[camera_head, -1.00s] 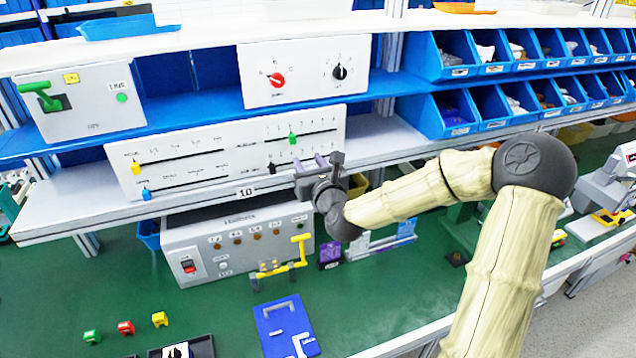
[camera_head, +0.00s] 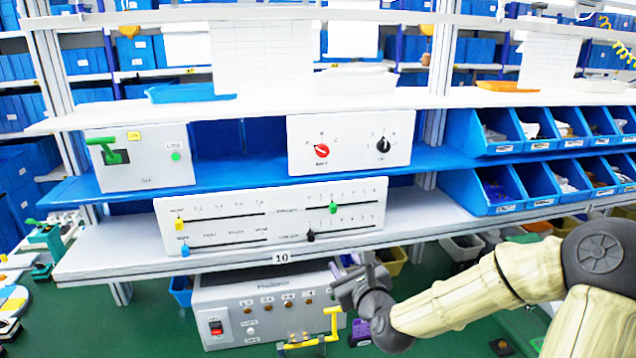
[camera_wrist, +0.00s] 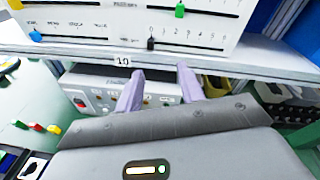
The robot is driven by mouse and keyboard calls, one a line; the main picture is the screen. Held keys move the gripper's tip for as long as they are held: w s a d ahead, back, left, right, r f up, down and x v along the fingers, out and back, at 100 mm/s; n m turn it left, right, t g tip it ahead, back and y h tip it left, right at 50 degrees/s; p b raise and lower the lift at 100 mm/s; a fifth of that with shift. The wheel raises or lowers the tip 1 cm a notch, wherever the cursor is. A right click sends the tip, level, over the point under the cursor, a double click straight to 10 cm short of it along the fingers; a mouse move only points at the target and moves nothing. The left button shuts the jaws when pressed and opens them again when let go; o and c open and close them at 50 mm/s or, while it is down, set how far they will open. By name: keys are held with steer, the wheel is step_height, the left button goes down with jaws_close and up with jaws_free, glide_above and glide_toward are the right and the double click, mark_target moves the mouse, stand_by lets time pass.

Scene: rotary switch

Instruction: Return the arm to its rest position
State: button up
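My gripper (camera_head: 350,264) is in front of the lower shelf edge, below the right half of the slider panel. Its two purple-grey fingers stand apart in the wrist view (camera_wrist: 160,88), with nothing between them, so it is open and empty. The rotary switch panel (camera_head: 345,160) stands on the blue shelf, above and left of my gripper. It carries a red knob (camera_head: 321,150) and a black knob (camera_head: 383,146). My gripper is clear of both knobs. My arm stretches in from the right side.
The slider panel (camera_head: 217,226) leans on the lower shelf (camera_head: 110,258). A grey power box (camera_head: 215,295) with a yellow handle (camera_head: 333,325) stands beneath. Blue bins (camera_head: 487,190) fill the right. A green-lever box (camera_head: 140,158) sits at the left.

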steer(key=s+a+f+n+g+h, duration=0.1)
steer(key=s+f+n+g, duration=0.65)
steer(key=f+n, duration=0.55)
steer(key=s+d+r+n+g+h, duration=0.1)
steer(key=s+d+n+g, duration=0.2)
steer(key=s+n, duration=0.4)
steer(key=s+d+r+n+g+h, duration=0.2)
steer(key=s+d+n+g, duration=0.1)
steer(key=s+n, duration=0.4)
steer(key=n, duration=0.3)
steer(key=shift+s, duration=0.2)
